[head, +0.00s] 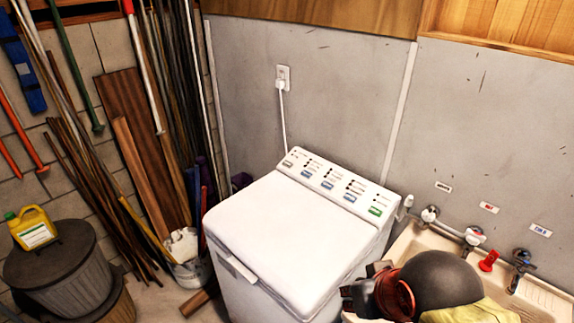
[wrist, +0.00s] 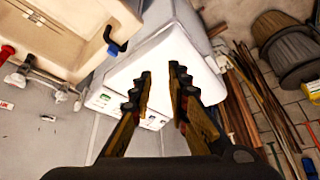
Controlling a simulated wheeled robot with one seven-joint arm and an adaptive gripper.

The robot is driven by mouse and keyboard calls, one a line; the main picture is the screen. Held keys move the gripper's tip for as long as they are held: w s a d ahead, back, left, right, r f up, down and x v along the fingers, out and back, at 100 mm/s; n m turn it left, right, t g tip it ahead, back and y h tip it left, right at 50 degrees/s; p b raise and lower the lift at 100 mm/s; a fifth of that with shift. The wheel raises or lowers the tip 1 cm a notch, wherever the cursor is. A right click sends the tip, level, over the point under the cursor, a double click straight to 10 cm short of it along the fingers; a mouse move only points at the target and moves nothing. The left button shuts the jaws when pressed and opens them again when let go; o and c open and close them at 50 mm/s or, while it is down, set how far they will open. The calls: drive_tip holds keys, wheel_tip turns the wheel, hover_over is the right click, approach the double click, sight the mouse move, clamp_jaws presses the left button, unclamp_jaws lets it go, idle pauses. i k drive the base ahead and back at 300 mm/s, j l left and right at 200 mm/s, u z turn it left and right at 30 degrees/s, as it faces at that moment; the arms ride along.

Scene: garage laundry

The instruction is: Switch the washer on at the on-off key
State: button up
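The white washer (head: 290,240) stands against the grey wall, its lid shut. Its sloped control panel (head: 335,185) runs along the back with a row of keys: a grey key (head: 288,163) at the left end, blue ones between, and a green key (head: 376,211) at the right end. The key labels are too small to read. In the wrist view the washer (wrist: 180,55) appears turned around, with the green key (wrist: 104,98) left of the fingers. My gripper (wrist: 160,72) is open and empty, its fingertips a small gap apart, over the washer and touching no key that I can see.
A sink (head: 540,293) with taps and a red fitting (head: 488,261) stands close on the right. A plug (head: 282,85) and cord hang behind the washer. Poles and boards (head: 150,190) lean at left, beside a lidded bin (head: 55,262) carrying a yellow jug (head: 32,229).

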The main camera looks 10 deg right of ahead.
sight(286, 163)
drive_tip(key=k, duration=1.25)
drive_tip(key=z, duration=1.4)
drive_tip(key=i+j, duration=0.1)
drive_tip(key=j, duration=0.5)
drive_tip(key=i+j, duration=0.15)
drive_tip(key=j, duration=0.45)
drive_tip(key=i+j, duration=0.1)
drive_tip(key=j, duration=0.55)
drive_tip(key=i+j, duration=0.1)
drive_tip(key=j, duration=0.5)
drive_tip(key=i+j, duration=0.15)
drive_tip(key=j, duration=0.45)
drive_tip(key=i+j, duration=0.1)
drive_tip(key=j, duration=0.5)
drive_tip(key=i+j, duration=0.1)
drive_tip(key=j, duration=0.5)
drive_tip(key=i+j, duration=0.15)
drive_tip(key=j, duration=0.45)
